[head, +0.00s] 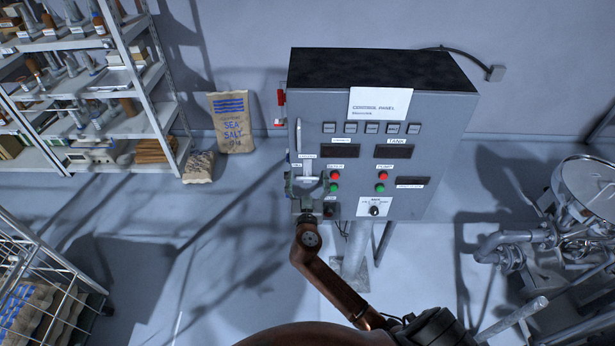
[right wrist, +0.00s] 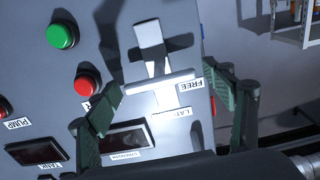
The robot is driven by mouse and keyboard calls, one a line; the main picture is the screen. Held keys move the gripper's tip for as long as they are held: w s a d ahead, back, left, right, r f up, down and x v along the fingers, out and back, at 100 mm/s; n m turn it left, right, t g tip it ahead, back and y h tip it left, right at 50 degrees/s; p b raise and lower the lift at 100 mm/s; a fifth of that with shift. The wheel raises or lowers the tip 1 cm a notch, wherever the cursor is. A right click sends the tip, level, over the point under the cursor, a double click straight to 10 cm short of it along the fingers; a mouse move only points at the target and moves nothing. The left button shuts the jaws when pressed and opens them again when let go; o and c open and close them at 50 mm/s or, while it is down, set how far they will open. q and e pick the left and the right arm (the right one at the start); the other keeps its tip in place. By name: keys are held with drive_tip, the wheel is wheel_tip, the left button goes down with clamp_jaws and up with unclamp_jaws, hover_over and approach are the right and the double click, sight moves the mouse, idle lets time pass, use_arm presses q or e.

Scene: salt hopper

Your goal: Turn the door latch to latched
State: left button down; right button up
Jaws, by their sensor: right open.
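The door latch (right wrist: 160,84) shows in the right wrist view as a pale bar lying nearly level across a light plate on the grey panel. Its right end is beside the FREE label (right wrist: 190,85); another label (right wrist: 172,113), starting "LAT", sits below the bar, partly hidden. In the head view the latch (head: 308,179) is low on the left of the control panel (head: 345,215). My right gripper (head: 307,184) is open in front of it. In the right wrist view its green fingers (right wrist: 163,80) stand on either side of the bar, apart. My left gripper is out of view.
Red (right wrist: 87,85) and green (right wrist: 61,36) buttons sit close beside the latch. A selector knob (head: 374,210) is lower right on the panel. A tall handle (head: 298,135) stands above the latch. Shelving (head: 150,70) is at the left, metal pipework (head: 510,240) at the right.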

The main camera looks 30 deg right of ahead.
drive_tip(key=shift+c, duration=0.2)
drive_tip(key=c, duration=1.1)
drive_tip(key=n, duration=0.3)
drive_tip(key=shift+a+b, duration=0.1)
drive_tip(key=shift+b, duration=0.3)
drive_tip(key=n, duration=0.3)
drive_tip(key=shift+n, duration=0.3)
drive_tip(key=n+p, duration=0.1)
drive_tip(key=n, duration=0.4)
drive_tip(key=shift+w+a+n, duration=0.1)
drive_tip(key=shift+n, duration=0.2)
drive_tip(key=n+p, duration=0.1)
drive_tip(key=n, duration=0.1)
drive_tip(key=n+p, duration=0.1)
drive_tip(key=n, duration=0.2)
drive_tip(key=shift+f+n, duration=0.2)
drive_tip(key=shift+n, duration=0.1)
